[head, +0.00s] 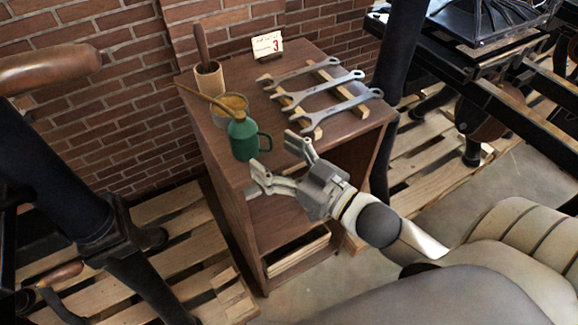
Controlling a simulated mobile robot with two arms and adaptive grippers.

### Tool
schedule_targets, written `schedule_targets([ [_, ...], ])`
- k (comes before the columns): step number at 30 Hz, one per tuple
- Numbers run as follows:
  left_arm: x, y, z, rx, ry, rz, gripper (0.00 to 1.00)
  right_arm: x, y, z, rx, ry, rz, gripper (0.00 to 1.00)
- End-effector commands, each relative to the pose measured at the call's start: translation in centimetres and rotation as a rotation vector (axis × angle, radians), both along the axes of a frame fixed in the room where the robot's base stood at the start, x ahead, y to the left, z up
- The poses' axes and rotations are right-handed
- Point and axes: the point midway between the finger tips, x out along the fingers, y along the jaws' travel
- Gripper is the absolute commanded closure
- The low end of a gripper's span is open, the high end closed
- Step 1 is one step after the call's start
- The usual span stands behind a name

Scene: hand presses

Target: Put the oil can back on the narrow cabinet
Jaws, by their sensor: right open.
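The green oil can (243,139), with a side handle and a thin wooden-coloured spout pointing up left, stands upright on the top of the narrow wooden cabinet (222,165), near its front left edge. My right gripper (273,156) is open and empty, just in front and to the right of the can. Its fingers point toward the can and do not appear to hold it. Whether a fingertip touches the can is hard to tell. My left gripper is not in view.
On the cabinet top are several wrenches (322,88) on wooden strips, a calendar card (267,45), a wooden cup with a handle (209,80) and a bowl (230,105). Black press frames stand on both sides, over wooden pallets (165,235). A brick wall (110,110) is behind.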

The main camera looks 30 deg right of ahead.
Motion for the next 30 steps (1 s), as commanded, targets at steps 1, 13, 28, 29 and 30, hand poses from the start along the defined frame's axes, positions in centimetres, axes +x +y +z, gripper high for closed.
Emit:
schedule_targets([
  [1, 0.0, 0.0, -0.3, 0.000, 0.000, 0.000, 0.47, -0.7, -0.3, -0.3, -0.001, 0.004, -0.001, 0.25],
  [13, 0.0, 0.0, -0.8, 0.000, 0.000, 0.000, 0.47, -2.9, -1.2, 0.0, -0.001, 0.000, 0.000, 0.25],
  [28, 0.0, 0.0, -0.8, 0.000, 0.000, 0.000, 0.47, -2.9, -1.2, 0.0, -0.001, 0.000, 0.000, 0.25],
  [29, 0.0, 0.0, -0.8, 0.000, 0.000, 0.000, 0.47, -2.9, -1.2, 0.0, -0.001, 0.000, 0.000, 0.25],
  [30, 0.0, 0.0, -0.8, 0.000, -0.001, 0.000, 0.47, -2.9, -1.2, 0.0, -0.001, 0.000, 0.000, 0.25],
])
